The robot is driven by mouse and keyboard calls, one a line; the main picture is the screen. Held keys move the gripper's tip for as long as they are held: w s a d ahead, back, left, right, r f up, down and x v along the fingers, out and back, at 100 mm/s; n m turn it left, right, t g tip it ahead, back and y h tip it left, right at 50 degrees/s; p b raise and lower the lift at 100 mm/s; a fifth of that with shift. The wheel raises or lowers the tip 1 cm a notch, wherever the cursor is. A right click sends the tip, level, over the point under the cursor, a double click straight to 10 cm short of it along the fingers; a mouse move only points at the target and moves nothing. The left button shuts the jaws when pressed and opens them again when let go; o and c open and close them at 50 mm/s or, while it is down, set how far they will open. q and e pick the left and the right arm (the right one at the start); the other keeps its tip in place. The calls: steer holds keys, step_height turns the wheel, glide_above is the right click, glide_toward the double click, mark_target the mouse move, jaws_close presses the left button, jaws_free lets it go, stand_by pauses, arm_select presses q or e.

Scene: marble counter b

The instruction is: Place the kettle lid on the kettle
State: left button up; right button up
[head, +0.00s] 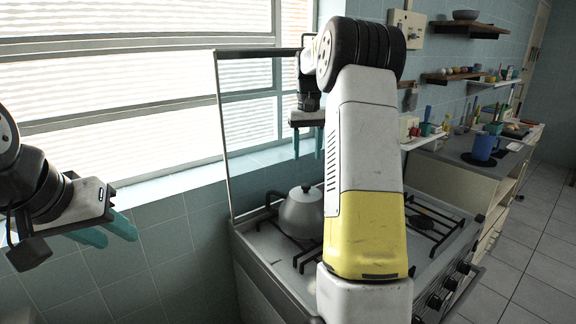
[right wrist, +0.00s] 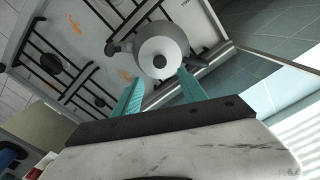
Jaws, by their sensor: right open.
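The grey metal kettle (head: 299,217) stands on the stove's back left burner, partly hidden by my right arm in the head view. A pale round lid with a dark centre knob (right wrist: 159,60) shows on top of the kettle (right wrist: 181,30) in the right wrist view. In the head view a small knob (head: 305,188) tops the kettle; I cannot tell whether the lid sits fully flush. My right gripper (head: 308,144) is open and empty above the kettle, apart from it; its teal fingers (right wrist: 160,92) point towards the lid. My left gripper (head: 114,233) is open and empty, off at the left.
The stove (head: 262,262) has black grates and a raised glass cover (head: 222,130) beside the window. A counter to the right holds a blue mug (head: 484,148) and several small items. Wall shelves (head: 468,29) hang above. Floor is clear at the far right.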

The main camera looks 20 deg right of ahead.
steer(key=s+a+r+n+t+y, duration=0.1)
steer(key=s+a+r+t, duration=0.1)
steer(key=s+a+r, duration=0.4)
steer(key=s+a+r+t, duration=0.1)
steer(key=s+a+r, duration=0.15)
steer(key=s, duration=0.55)
steer(key=s+a+f+t, duration=0.1)
steer(key=s+a, duration=0.1)
steer(key=s, duration=0.3)
steer(key=s+a+f+t, duration=0.1)
steer(key=s+a+f, duration=0.1)
steer(key=s, duration=0.4)
steer(key=s+a+f+n+t+y, duration=0.1)
steer(key=s+a+f, duration=0.1)
steer(key=s+a, duration=0.2)
steer(key=shift+s+f, duration=0.25)
steer(key=shift+s, duration=0.4)
steer(key=shift+a, duration=0.1)
